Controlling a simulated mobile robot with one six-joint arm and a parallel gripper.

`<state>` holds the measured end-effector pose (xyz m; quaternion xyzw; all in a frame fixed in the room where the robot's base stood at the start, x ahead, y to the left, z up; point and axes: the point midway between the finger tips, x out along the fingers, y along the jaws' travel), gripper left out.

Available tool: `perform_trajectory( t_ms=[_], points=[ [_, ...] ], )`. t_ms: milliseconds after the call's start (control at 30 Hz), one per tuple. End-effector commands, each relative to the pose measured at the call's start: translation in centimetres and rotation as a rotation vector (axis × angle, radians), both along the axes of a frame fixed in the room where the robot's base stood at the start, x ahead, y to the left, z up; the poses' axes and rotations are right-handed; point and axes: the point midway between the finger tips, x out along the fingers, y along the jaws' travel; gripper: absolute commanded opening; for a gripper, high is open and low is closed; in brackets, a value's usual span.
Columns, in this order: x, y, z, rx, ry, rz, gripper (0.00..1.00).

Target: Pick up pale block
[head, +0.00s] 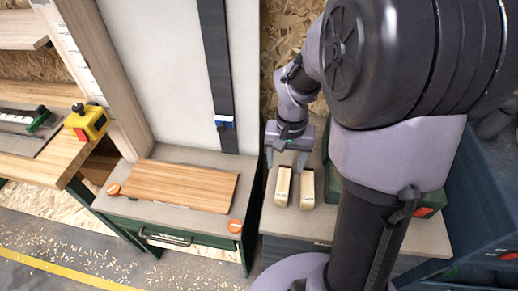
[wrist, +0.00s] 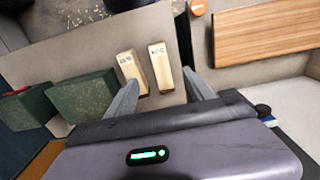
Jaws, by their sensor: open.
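Two pale wooden blocks with dark printed marks lie side by side on a grey worktop, a narrow gap between them. In the head view they are the left block (head: 282,187) and the right block (head: 307,189). In the wrist view the block nearer the wooden board (wrist: 161,66) is on the right and the other block (wrist: 131,70) on the left. My gripper (head: 287,161) is open and empty at the blocks' far ends. In the wrist view its fingers (wrist: 160,80) appear on either side of the right block; contact cannot be told.
A striped wooden board (head: 180,186) lies on the neighbouring bench, with orange discs (head: 235,226) at its corners. Green boxes (wrist: 82,106) stand beside the blocks, mostly behind my arm in the head view. A dark gap separates the two benches. Worktop in front of the blocks is clear.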

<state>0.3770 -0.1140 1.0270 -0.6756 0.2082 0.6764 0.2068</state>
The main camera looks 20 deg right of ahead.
Motion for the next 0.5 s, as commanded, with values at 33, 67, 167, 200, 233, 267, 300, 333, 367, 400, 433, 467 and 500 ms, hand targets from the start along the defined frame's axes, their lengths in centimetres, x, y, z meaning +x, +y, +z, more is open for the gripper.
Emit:
perform_trajectory(
  t_ms=[33,67,167,200,233,267,300,333,367,400,433,467,500],
  points=[
    [-0.1,0.0,-2.3,0.001,0.004,0.001,0.62],
    [-0.1,0.1,-3.3,0.001,0.004,0.002,0.62],
    [-0.1,0.1,-6.3,0.001,0.004,0.001,0.62],
    [-0.1,0.1,-7.4,0.001,0.004,0.001,0.62],
    [-0.1,0.1,-8.0,0.001,0.003,0.002,0.62],
    [-0.1,0.1,-8.6,0.000,0.002,0.002,0.62],
    [-0.1,0.1,-9.2,0.000,0.002,0.002,0.62],
    [-0.1,0.1,-9.5,0.001,0.002,0.002,0.62],
    [-0.1,0.1,-9.8,0.001,0.001,0.002,0.62],
    [-0.1,0.1,-10.0,0.001,0.001,0.001,0.62],
    [-0.1,0.2,-10.2,0.001,0.001,0.001,0.62],
    [-0.1,0.2,-10.4,0.001,0.001,0.001,0.62],
    [-0.2,0.3,-10.9,0.000,0.000,0.002,0.62]
  ],
)
